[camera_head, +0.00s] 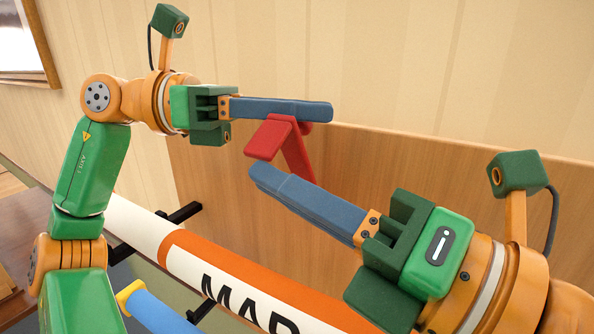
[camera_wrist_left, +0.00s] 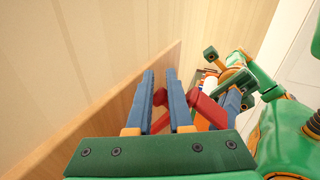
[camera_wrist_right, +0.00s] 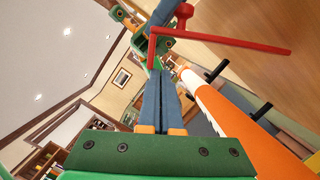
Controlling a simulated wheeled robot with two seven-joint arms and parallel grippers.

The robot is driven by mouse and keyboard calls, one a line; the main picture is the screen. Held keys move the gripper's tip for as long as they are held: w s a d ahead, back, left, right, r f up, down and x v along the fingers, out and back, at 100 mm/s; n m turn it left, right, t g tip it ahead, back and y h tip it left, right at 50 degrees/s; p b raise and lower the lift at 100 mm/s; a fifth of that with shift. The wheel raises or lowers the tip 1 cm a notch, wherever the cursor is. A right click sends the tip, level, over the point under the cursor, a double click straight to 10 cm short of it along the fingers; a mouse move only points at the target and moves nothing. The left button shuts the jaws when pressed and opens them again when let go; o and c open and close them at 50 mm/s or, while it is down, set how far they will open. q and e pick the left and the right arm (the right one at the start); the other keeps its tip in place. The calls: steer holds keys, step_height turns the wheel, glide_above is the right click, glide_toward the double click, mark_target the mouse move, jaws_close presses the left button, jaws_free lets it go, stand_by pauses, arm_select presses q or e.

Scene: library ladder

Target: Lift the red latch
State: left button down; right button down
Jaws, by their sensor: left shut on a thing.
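The red latch (camera_head: 295,152) stands out in front of the brown wood panel, with a wider red end bar (camera_head: 265,139) angled off its arm. My left gripper (camera_head: 330,111) is shut on its upper end, and some red shows between its blue fingers in the left wrist view (camera_wrist_left: 160,97). The latch's lower end in the head view is partly hidden by my right gripper (camera_head: 255,175). That gripper's fingers are together and empty, just below the latch. In the right wrist view, the latch's long red bar (camera_wrist_right: 225,42) runs across the top.
A white and orange tube lettered "MAP" (camera_head: 195,265) lies on black brackets (camera_head: 180,212) below the grippers. A blue tube with a yellow end (camera_head: 160,312) is at the lower left. The wood panel (camera_head: 390,165) stands close behind the latch.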

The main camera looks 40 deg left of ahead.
mark_target(302, 155)
arm_select(q)
steer(key=shift+d+f+g, duration=0.2)
steer(key=shift+f+g, duration=0.2)
arm_select(e)
steer(key=shift+w+r+m+t, duration=0.15)
steer(key=shift+w+r, duration=0.05)
steer(key=shift+w, duration=0.25)
steer(key=shift+w+r+m+t, duration=0.15)
steer(key=shift+w, duration=0.3)
arm_select(q)
steer(key=shift+w+a, duration=0.1)
steer(key=shift+a, duration=0.05)
arm_select(e)
steer(key=shift+w+a+r+m, duration=0.3)
steer(key=shift+w+r, duration=0.1)
steer(key=shift+w, duration=0.2)
steer(key=shift+s, duration=0.1)
arm_select(q)
steer(key=c, duration=1.3)
jaws_free()
steer(key=o, duration=0.6)
steer(key=shift+w+a+f, duration=0.1)
steer(key=shift+w+a, duration=0.05)
steer(key=shift+a, duration=0.1)
arm_select(e)
steer(key=shift+a+f, duration=0.1)
steer(key=shift+a, duration=0.1)
steer(key=shift+w, duration=0.2)
